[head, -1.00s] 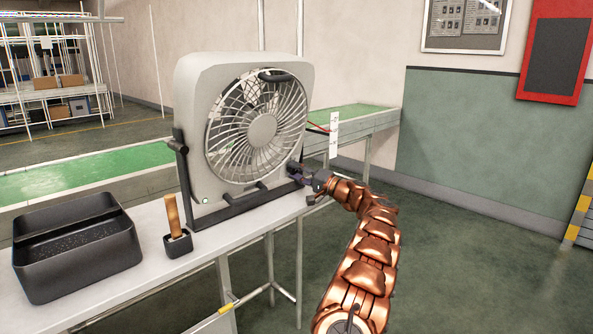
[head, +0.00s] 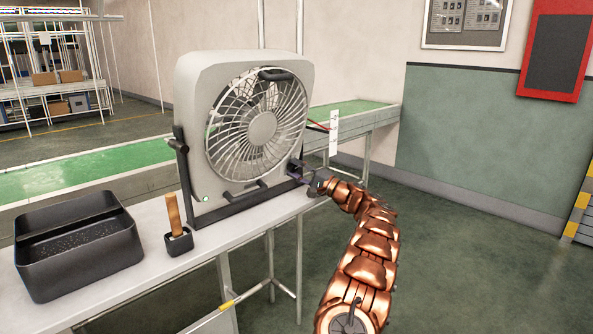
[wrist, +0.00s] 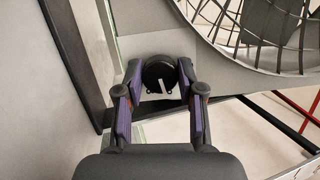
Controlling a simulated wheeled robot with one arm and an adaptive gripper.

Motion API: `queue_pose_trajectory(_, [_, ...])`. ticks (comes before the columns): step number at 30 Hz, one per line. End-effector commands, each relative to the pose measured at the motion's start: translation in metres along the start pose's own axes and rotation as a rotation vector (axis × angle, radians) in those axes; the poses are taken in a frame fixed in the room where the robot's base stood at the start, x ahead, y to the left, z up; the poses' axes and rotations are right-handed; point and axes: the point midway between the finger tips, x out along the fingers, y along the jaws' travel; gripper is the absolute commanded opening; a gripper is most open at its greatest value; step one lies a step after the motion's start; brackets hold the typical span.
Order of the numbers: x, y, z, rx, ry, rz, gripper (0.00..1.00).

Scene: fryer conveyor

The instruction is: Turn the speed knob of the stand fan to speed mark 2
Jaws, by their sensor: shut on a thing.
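The stand fan (head: 190,110) is a grey box fan with a round grille, standing on the white table in the head view. Its speed knob (wrist: 159,72) shows in the wrist view as a dark round dial with a white pointer line, near the grille's edge. My gripper (wrist: 160,90) has its two purple-padded fingers on either side of the knob and is shut on it. In the head view my gripper (head: 301,176) is at the fan's lower right corner, where the knob is hidden. The speed marks are too small to read.
A black tray (head: 75,285) and a small black holder (head: 179,243) with a wooden-handled tool stand on the table (head: 140,287) left of the fan. A green conveyor (head: 80,178) runs behind. The floor at right is clear.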

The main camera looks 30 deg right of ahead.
Motion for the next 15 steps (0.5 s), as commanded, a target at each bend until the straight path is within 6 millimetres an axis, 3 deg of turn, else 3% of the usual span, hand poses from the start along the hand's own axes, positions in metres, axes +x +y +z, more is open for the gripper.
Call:
queue_pose_trajectory(4, [-0.0013,-0.0003,-0.0015,-0.001,0.004,0.000,0.03])
queue_pose_trajectory(5, [-0.0012,-0.0003,-0.0015,-0.001,0.004,0.000,0.41])
queue_pose_trajectory(6, [-0.0013,-0.0002,-0.0015,-0.001,0.004,0.000,0.45])
queue_pose_trajectory(11, [-0.0007,-0.0001,-0.0009,-0.001,0.003,0.000,0.62])
queue_pose_trajectory(15, [-0.0005,0.0000,-0.0006,-0.001,0.002,0.000,0.63])
